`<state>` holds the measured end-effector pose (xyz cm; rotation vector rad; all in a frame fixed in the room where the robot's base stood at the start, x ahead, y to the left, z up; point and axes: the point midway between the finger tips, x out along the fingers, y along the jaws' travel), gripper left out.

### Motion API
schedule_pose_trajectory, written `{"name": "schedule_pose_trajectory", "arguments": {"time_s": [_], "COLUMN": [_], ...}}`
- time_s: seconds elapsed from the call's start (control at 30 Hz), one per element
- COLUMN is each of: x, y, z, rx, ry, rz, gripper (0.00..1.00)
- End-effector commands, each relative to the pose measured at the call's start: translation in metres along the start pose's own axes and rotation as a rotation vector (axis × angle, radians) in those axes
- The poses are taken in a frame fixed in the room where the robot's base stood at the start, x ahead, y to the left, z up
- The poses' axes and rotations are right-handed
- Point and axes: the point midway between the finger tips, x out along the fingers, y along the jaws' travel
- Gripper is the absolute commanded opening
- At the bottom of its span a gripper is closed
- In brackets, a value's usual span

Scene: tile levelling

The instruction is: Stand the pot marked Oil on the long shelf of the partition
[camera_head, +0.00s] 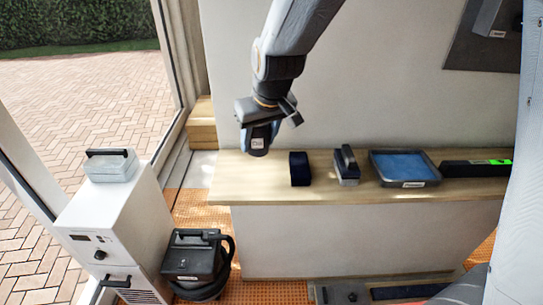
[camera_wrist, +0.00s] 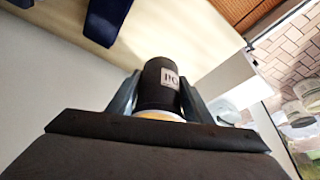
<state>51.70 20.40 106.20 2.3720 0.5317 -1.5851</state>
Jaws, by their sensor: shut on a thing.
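The pot marked Oil (camera_head: 258,140) is a dark cylinder with a small white label. In the wrist view the pot (camera_wrist: 160,84) sits between the two fingers, and its label appears upside down. My gripper (camera_head: 262,122) is shut on it; the gripper (camera_wrist: 160,98) also shows in the wrist view. The long shelf (camera_head: 228,184) is pale wood along the top of the low partition. The pot is at the shelf's left end, about upright. I cannot tell whether its base touches the shelf.
On the shelf, right of the pot, stand a dark blue block (camera_head: 300,169), a black-handled tool (camera_head: 347,168), a tray with a blue inside (camera_head: 404,181) and a black level-like bar (camera_head: 475,169). A white cabinet (camera_head: 118,225) and black vacuum-like machine (camera_head: 193,258) stand at left.

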Motion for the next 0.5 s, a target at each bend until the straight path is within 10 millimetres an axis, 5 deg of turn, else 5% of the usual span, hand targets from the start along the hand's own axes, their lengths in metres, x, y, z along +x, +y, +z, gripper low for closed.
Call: {"name": "schedule_pose_trajectory", "arguments": {"time_s": [0.5], "x": [0.057], "y": [0.001], "z": [0.024], "rx": [0.002], "ry": [-0.002], "rz": [0.0], "gripper": [0.18]}}
